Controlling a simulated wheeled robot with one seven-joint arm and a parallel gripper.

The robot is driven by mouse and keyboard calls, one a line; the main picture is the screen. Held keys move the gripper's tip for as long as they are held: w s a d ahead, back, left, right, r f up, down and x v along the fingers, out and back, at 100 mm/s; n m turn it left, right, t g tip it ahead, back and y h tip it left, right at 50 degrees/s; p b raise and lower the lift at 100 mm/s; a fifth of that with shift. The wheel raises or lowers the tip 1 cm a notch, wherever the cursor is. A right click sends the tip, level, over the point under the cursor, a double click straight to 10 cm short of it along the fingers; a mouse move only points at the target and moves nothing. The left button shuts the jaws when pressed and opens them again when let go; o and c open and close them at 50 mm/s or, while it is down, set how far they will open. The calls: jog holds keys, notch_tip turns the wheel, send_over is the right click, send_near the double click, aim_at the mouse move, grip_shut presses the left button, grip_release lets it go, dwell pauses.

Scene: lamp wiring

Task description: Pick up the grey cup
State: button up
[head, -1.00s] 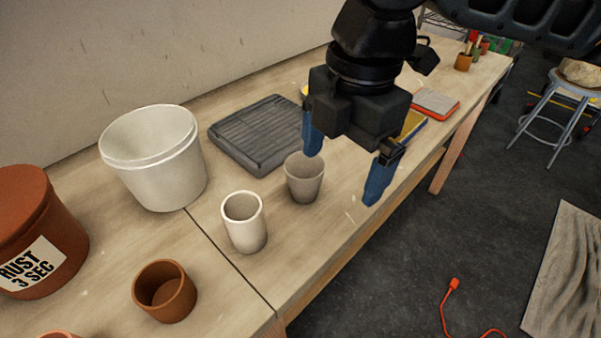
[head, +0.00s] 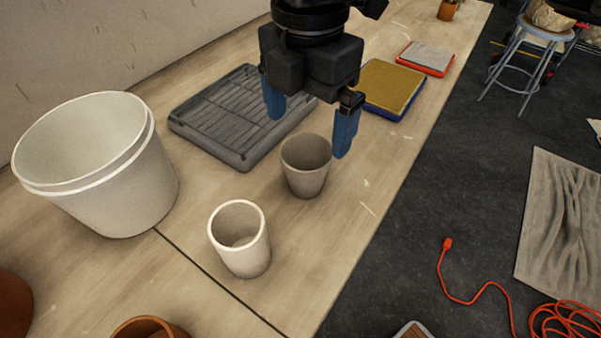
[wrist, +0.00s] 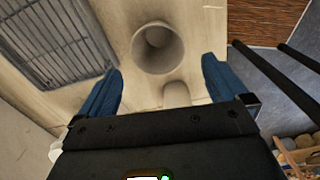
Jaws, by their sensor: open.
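The grey cup (head: 306,168) stands upright on the wooden table, right of and behind a white cup (head: 240,240). My gripper (head: 309,130) is open, its two blue fingers above and behind the grey cup, apart from it. In the wrist view the grey cup (wrist: 158,48) shows beyond the fingertips, roughly centred between them, its opening facing the camera. My gripper (wrist: 160,82) holds nothing there. A pale shape below the grey cup in the wrist view may be the white cup.
A grey ribbed tray (head: 225,120) lies left of the grey cup. A large white bucket (head: 110,175) stands at left. A brown pot (head: 150,328) is at the front edge. A yellow-topped pad (head: 393,85) lies behind. The table's right edge drops to the floor.

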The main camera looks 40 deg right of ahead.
aim_at(306, 141)
notch_tip(306, 141, down, 4)
jog(key=b, duration=0.3)
jog(key=shift+w+f, duration=0.1)
jog(key=shift+f, duration=0.05)
jog(key=shift+d+f+b, duration=0.1)
jog(key=shift+f+b, duration=0.35)
jog(key=shift+f, duration=3.3)
jog(key=shift+c, duration=0.5)
jog(key=c, duration=0.9)
jog(key=shift+c, duration=0.2)
jog(key=shift+w+r, duration=0.1)
jog(key=shift+r, duration=0.05)
